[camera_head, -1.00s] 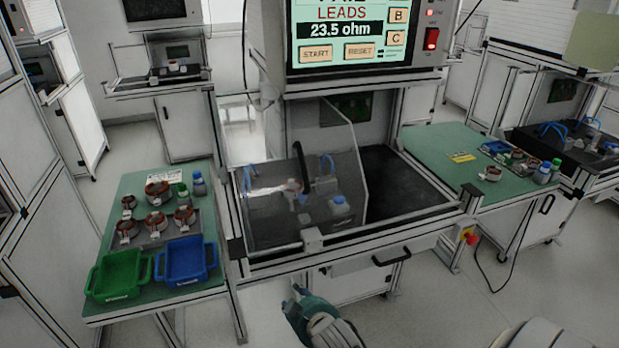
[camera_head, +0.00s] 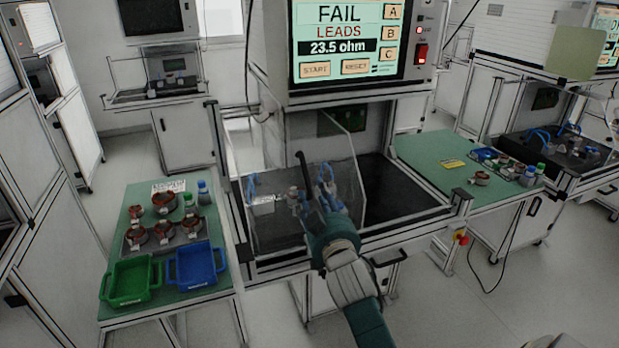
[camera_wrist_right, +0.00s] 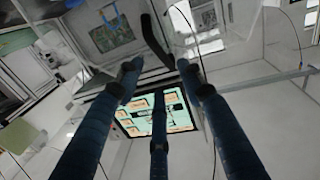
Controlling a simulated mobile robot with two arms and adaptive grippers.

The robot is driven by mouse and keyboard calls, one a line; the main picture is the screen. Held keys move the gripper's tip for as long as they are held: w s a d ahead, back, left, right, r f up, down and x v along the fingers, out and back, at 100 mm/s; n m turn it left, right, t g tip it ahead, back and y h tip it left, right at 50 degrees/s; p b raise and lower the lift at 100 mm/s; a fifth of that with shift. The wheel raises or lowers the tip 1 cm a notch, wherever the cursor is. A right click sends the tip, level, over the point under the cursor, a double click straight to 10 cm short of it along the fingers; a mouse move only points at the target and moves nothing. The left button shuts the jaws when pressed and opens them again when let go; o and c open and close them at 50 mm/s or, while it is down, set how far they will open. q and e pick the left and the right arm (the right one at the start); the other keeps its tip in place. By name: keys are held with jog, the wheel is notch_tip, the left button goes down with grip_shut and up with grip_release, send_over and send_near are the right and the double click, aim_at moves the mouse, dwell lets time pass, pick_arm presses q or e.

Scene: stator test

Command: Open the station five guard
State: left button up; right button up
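The clear guard (camera_head: 348,150) stands over the left part of the dark station bed below the test screen. Its black bar handle (camera_head: 302,164) rises at the front; a black bar also shows beyond the fingers in the right wrist view (camera_wrist_right: 155,40). My right gripper (camera_head: 325,190) is in front of the guard, just right of the handle in the head view. Its dark blue fingers are spread and empty in the right wrist view (camera_wrist_right: 165,82). Whether any finger touches the guard cannot be told. The fixture behind the guard is partly hidden by the gripper. My left gripper is not in view.
The test screen (camera_head: 348,40) reads FAIL, LEADS, 23.5 ohm. A left green table holds a green bin (camera_head: 130,282), a blue bin (camera_head: 196,265) and several copper-wound stators. A right green table (camera_head: 430,150) adjoins the station. A drawer handle (camera_head: 388,258) sticks out below.

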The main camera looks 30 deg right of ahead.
aim_at(308, 177)
jog(key=p+x, duration=0.1)
jog(key=x, duration=0.6)
jog(key=shift+w+r, duration=0.1)
jog(key=shift+w, duration=0.1)
jog(key=shift+w+d, duration=0.25)
jog(key=shift+w, duration=0.25)
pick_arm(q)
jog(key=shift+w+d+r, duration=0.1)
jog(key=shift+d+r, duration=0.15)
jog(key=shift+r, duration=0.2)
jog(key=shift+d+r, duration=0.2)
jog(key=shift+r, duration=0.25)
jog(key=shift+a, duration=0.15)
pick_arm(e)
grip_shut()
